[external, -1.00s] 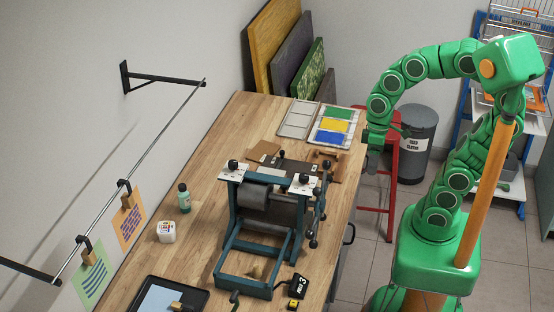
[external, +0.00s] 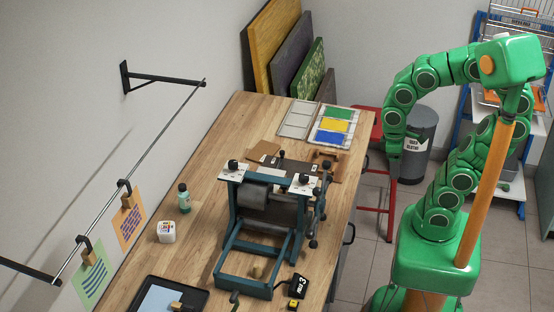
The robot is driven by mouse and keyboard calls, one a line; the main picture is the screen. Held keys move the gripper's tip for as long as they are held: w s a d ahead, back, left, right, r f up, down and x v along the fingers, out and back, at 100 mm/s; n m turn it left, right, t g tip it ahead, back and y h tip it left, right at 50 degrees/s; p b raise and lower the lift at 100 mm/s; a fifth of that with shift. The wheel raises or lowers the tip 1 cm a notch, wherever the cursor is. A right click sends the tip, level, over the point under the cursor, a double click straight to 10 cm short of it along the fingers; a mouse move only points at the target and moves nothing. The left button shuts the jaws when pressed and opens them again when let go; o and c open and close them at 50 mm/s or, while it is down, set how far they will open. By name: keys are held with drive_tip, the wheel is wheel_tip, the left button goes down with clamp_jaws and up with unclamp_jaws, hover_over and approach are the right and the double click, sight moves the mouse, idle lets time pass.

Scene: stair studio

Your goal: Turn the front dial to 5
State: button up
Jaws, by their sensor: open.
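The press (external: 268,225), with a teal frame and grey roller, stands on the wooden table. Two black dials sit on white scale plates on top of it, one on the right (external: 304,179) nearer me and one on the left (external: 233,165) by the wall side. The dial readings are too small to make out, and I cannot tell which one counts as the front dial. My gripper (external: 393,176) points down, open and empty, right of the table's right edge. It is well apart from both dials.
A black tag (external: 298,286) with white print stands at the press's near corner. A green bottle (external: 184,198) and a white tub (external: 166,232) are on the left. A red stool (external: 376,205) and grey bin (external: 418,140) stand beyond the table.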

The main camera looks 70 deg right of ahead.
drive_tip(key=shift+r, duration=0.1)
drive_tip(key=w+a+r+t+y, duration=0.1)
drive_tip(key=w+a+r, duration=0.3)
drive_tip(key=w+r, duration=0.25)
drive_tip(key=w+a+r+m+y, duration=0.1)
drive_tip(key=w+a+r, duration=0.2)
drive_tip(key=w+r, duration=0.35)
drive_tip(key=w+a+r+t, duration=0.1)
drive_tip(key=w+a+r, duration=0.3)
drive_tip(key=w, duration=0.5)
drive_tip(key=h, duration=0.3)
hover_over(304, 175)
drive_tip(key=shift+n, duration=0.3)
wheel_tip(304, 175, down, 5)
drive_tip(key=shift+a+r, duration=0.1)
drive_tip(key=shift+a, duration=0.05)
drive_tip(key=shift+a+f, duration=0.1)
drive_tip(key=shift+f, duration=3.9)
drive_tip(key=shift+d, duration=0.2)
drive_tip(key=shift+c, duration=0.5)
drive_tip(key=c, duration=1)
